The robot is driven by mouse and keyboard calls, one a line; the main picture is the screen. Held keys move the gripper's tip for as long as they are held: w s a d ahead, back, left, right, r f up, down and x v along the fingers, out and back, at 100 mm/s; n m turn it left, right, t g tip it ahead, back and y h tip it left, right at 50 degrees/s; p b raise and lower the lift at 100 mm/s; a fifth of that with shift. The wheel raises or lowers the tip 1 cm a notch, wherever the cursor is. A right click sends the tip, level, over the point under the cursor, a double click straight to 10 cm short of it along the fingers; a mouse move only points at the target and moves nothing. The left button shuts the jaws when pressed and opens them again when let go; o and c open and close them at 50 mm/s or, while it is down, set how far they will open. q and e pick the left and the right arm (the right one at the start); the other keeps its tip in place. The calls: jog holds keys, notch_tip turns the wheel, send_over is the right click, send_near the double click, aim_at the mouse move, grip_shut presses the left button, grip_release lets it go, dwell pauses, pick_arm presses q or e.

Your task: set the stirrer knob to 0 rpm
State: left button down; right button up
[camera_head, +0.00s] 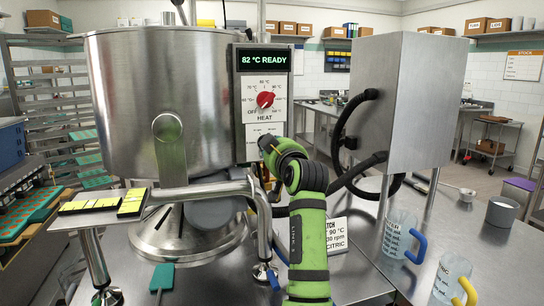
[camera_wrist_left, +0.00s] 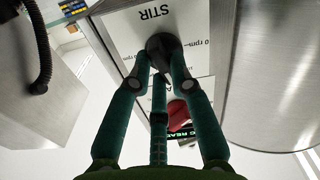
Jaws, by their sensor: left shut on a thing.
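The stirrer knob (camera_wrist_left: 160,46) is dark and round, under the word STIR in the left wrist view, which is upside down. My left gripper (camera_wrist_left: 162,66) has its green fingers closed around it. Printed rpm marks show on the white plate (camera_wrist_left: 135,22) beside the knob, with 0 rpm to its right in this view. I cannot tell where the knob's pointer stands. In the head view my green left arm reaches to the panel just below the HEAT dial; its wrist (camera_head: 270,148) hides the knob and fingers. My right gripper is not in view.
The red HEAT knob (camera_head: 265,99) sits just above, below a display (camera_head: 263,60) reading 82 °C READY. A steel kettle (camera_head: 165,95) stands left. A partly hidden batch card (camera_head: 337,235) and two jugs (camera_head: 398,235) (camera_head: 453,280) stand right of my arm.

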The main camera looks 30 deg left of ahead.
pick_arm(q)
jog(key=shift+s+a+r+n+b, duration=0.15)
jog(key=shift+n+b, duration=0.45)
jog(key=shift+n, duration=1.9)
jog(key=shift+d+r+n+b, duration=0.15)
jog(key=shift+n+b, duration=0.4)
jog(key=shift+n, duration=1.95)
jog(key=shift+s+a+r+n+b, duration=0.15)
jog(key=shift+n+b, duration=0.45)
jog(key=shift+n, duration=1.9)
jog(key=shift+w, duration=0.1)
jog(key=c, duration=1.1)
grip_release()
jog(key=shift+w+a+f, duration=0.1)
jog(key=shift+f, duration=0.05)
